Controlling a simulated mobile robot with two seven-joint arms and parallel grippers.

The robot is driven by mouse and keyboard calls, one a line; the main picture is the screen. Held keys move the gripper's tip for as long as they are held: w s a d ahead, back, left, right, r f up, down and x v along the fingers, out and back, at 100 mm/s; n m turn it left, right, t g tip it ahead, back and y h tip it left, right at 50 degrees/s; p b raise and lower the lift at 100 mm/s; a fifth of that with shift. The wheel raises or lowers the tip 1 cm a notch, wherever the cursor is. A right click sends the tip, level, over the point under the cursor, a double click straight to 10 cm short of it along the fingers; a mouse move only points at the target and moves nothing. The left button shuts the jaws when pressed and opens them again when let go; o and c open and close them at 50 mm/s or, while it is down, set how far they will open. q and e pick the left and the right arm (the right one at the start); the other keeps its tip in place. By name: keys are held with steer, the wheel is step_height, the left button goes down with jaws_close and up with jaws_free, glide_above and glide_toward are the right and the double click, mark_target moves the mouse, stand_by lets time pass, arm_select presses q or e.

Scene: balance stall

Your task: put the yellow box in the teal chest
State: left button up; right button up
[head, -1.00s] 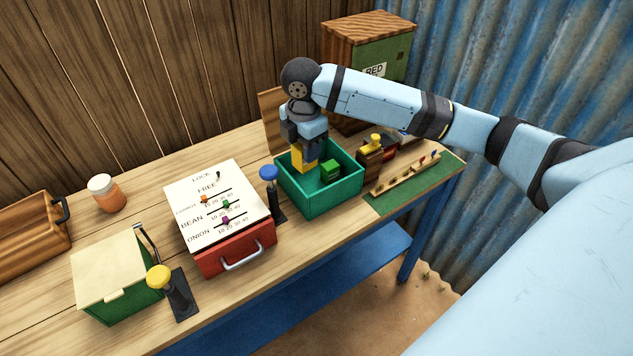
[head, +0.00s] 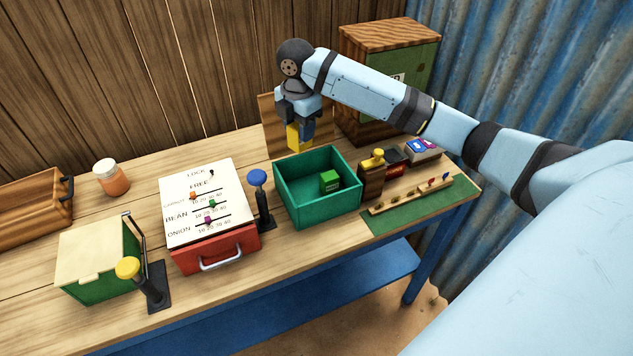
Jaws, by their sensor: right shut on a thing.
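The teal chest (head: 289,203) stands open on the table, with a small green box (head: 329,182) inside it toward the right. My right gripper (head: 300,131) is shut on the yellow box (head: 294,138). It holds the box upright over or just behind the chest's far rim; I cannot tell which. The gripper fingers hide part of the box. My left gripper is not in view.
A blue-knobbed lever (head: 259,192) stands close left of the chest, beside the red box with sliders (head: 205,222). A wooden block with a yellow knob (head: 372,175) stands at its right. A wooden cabinet (head: 389,75) and upright board (head: 270,125) are behind.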

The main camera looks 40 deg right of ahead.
steer(key=shift+w+f, duration=0.1)
steer(key=shift+f, duration=0.3)
step_height(320, 180, down, 19)
steer(key=shift+f+p, duration=0.1)
steer(key=shift+p, duration=0.6)
steer(key=o, duration=1)
steer(key=shift+f, duration=0.1)
steer(key=shift+c, duration=0.2)
step_height(320, 180, up, 12)
steer(key=shift+b, duration=0.4)
